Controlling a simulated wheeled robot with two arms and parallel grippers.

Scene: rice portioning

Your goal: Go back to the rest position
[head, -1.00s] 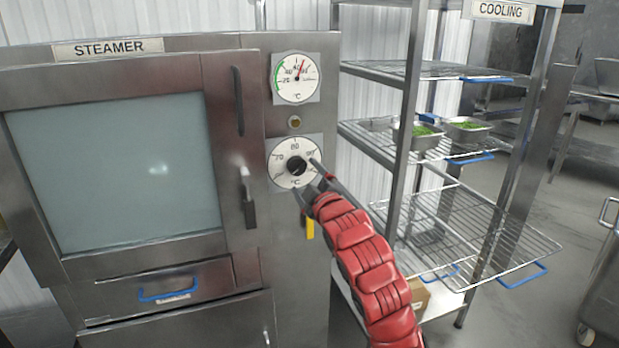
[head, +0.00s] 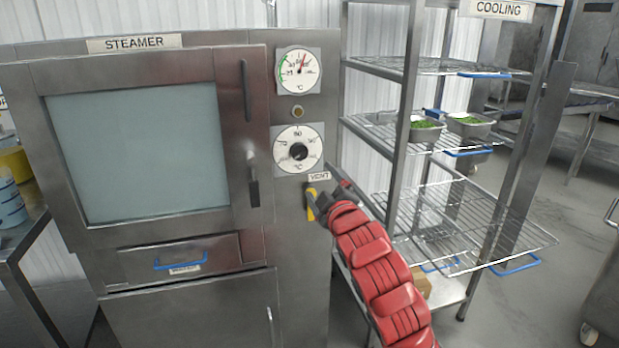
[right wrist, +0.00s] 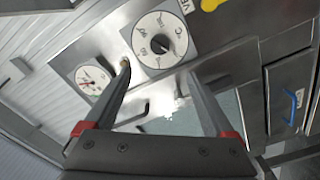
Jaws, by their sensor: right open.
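My right gripper (head: 322,190) is in front of the steamer's control panel, below the temperature dial (head: 298,149) and close to the yellow vent handle (head: 311,204) under the VENT label. In the right wrist view its two fingers (right wrist: 163,100) are spread with nothing between them, and the dial (right wrist: 160,40) shows beyond them, apart from the fingers. The red sleeve of my right arm comes in from the lower right. The steamer (head: 160,245) has its door shut. My left gripper is not in view.
The cooling rack (head: 402,120) stands to the right, with two trays of green food (head: 426,131) on its middle shelf. A pulled-out wire shelf (head: 500,235) juts forward beside my right arm. A counter with a blue-and-white container (head: 10,203) is at the left.

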